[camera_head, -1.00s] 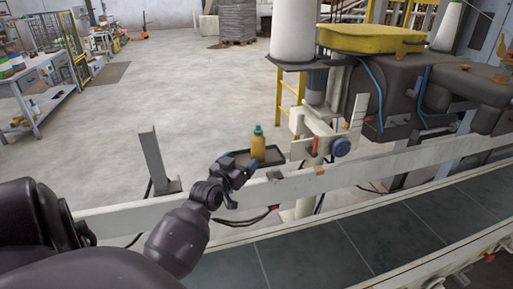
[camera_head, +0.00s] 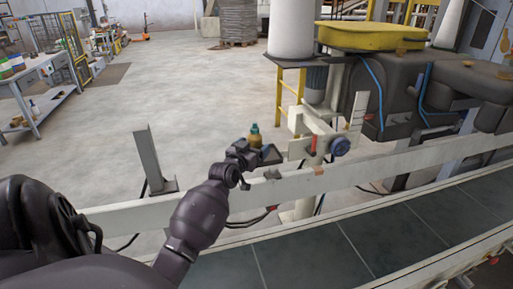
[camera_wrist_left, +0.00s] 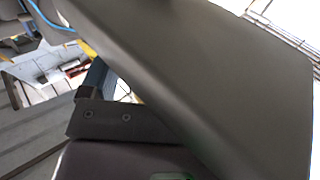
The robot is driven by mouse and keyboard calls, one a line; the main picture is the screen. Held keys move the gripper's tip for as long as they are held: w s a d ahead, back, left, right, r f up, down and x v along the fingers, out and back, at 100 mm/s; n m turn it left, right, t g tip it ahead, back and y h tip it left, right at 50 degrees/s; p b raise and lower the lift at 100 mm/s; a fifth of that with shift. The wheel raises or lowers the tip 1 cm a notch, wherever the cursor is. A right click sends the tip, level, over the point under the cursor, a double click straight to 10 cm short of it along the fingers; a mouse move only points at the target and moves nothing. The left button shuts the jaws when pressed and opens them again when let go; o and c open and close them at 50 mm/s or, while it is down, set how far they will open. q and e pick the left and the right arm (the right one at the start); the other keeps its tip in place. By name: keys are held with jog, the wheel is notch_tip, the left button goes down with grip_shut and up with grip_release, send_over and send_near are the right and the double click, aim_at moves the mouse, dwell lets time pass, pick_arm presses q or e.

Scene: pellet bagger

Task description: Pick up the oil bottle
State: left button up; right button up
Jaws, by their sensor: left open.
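The oil bottle (camera_head: 255,134) is amber with a teal cap and stands upright beyond the conveyor's side rail. Its cap and upper body show in the head view; its lower part is hidden behind my left gripper. My left gripper (camera_head: 264,153) is open, just in front of the bottle from this viewpoint. I cannot tell whether the fingers touch the bottle or are around it. In the left wrist view, a large dark surface fills much of the picture, and I cannot make out the bottle. My right gripper is not in view.
The pale side rail (camera_head: 345,176) runs under my left forearm, with the dark conveyor belt (camera_head: 310,255) in front. An upright metal bracket (camera_head: 149,158) is at left. Open floor (camera_head: 180,85) lies beyond.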

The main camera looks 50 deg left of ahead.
pick_arm(q)
jog(key=shift+w+a+r, duration=0.1)
jog(key=shift+w+a, duration=0.15)
jog(key=shift+w, duration=0.3)
jog(key=c, duration=1.1)
